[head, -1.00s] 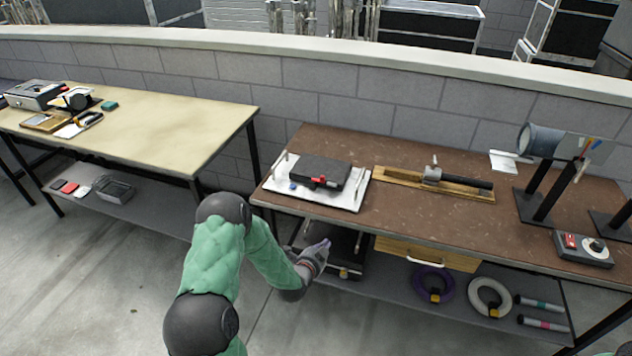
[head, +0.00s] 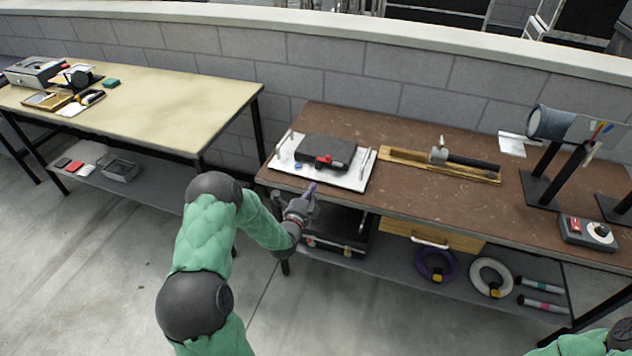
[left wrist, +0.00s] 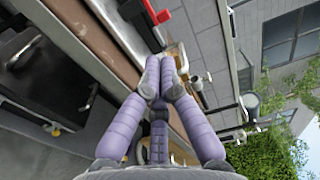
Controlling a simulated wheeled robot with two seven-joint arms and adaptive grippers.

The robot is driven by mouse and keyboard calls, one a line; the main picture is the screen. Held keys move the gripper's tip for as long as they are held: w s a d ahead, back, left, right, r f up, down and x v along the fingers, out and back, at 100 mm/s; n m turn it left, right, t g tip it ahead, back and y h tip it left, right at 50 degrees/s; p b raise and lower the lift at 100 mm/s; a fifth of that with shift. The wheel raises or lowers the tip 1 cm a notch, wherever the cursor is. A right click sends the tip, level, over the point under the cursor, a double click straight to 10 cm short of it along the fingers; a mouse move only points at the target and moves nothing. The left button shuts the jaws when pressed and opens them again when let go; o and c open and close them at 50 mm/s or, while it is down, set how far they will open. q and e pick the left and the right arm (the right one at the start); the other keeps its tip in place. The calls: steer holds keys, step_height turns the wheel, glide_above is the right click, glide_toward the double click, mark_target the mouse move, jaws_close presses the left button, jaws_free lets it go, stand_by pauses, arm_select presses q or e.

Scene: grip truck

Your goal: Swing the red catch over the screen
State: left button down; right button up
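A red catch (head: 326,162) sits at the front of a dark flat slab (head: 328,146), which I take for the screen, on a white plate (head: 350,181) on the brown table. The catch's red part also shows at the top of the left wrist view (left wrist: 164,16). My left gripper (head: 311,187) is at the table's front edge, just in front of the plate and apart from the catch. In the left wrist view its purple fingers (left wrist: 160,72) meet at the tips, with nothing seen between them. My right gripper is out of view.
Thin rods (head: 367,163) stand by the slab. A wooden board (head: 405,160) with a clamp lies to the right, and a control box (head: 588,232) farther right. A dark case (head: 340,230) is on the shelf below. A cream table (head: 170,120) stands at left.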

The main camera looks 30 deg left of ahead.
mark_target(328, 161)
arm_select(q)
steer(key=b+x, duration=0.2)
steer(key=x, duration=0.9)
steer(key=shift+w+f+b, duration=0.15)
steer(key=shift+w+b, duration=0.05)
steer(key=shift+b, duration=0.2)
steer(key=shift+w+a, duration=0.15)
steer(key=shift+w, duration=0.45)
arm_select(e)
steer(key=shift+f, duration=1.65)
arm_select(q)
steer(key=shift+w+d, duration=0.1)
steer(key=shift+d, duration=0.1)
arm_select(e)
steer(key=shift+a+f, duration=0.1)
